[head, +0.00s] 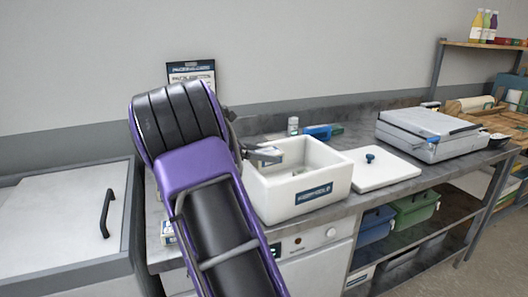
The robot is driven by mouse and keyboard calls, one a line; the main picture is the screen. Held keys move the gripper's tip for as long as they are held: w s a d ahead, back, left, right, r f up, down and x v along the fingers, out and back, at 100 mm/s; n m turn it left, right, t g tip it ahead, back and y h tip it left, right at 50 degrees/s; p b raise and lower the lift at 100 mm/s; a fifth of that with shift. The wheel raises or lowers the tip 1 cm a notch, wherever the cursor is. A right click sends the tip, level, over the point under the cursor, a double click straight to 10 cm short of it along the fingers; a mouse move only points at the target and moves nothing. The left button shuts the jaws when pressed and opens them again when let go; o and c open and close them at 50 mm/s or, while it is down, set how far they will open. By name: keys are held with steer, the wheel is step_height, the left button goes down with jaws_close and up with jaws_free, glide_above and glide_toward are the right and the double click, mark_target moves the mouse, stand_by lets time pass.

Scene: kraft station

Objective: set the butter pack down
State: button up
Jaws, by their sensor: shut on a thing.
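My gripper (276,154) is over the left part of the open white box (315,197), partly hidden by my own arm. A small pale and blue pack (267,156), which looks like the butter pack, shows at the gripper's end near the box's left rim. The gripper is shut on it. The pack is small in view, and I cannot tell whether it touches anything below.
A white lid with a blue knob (371,158) lies right of the box. Behind are a small white bottle (293,126) and a blue object (319,132). A grey flat-topped machine (427,134) stands further right. A lidded chest (55,225) stands left.

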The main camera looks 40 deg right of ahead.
steer(key=o, duration=1.6)
steer(key=shift+c, duration=0.2)
steer(key=shift+r, duration=0.1)
steer(key=shift+r, duration=0.3)
steer(key=p+v, duration=0.2)
steer(key=v, duration=1)
steer(key=shift+r, duration=0.25)
steer(key=shift+r, duration=0.1)
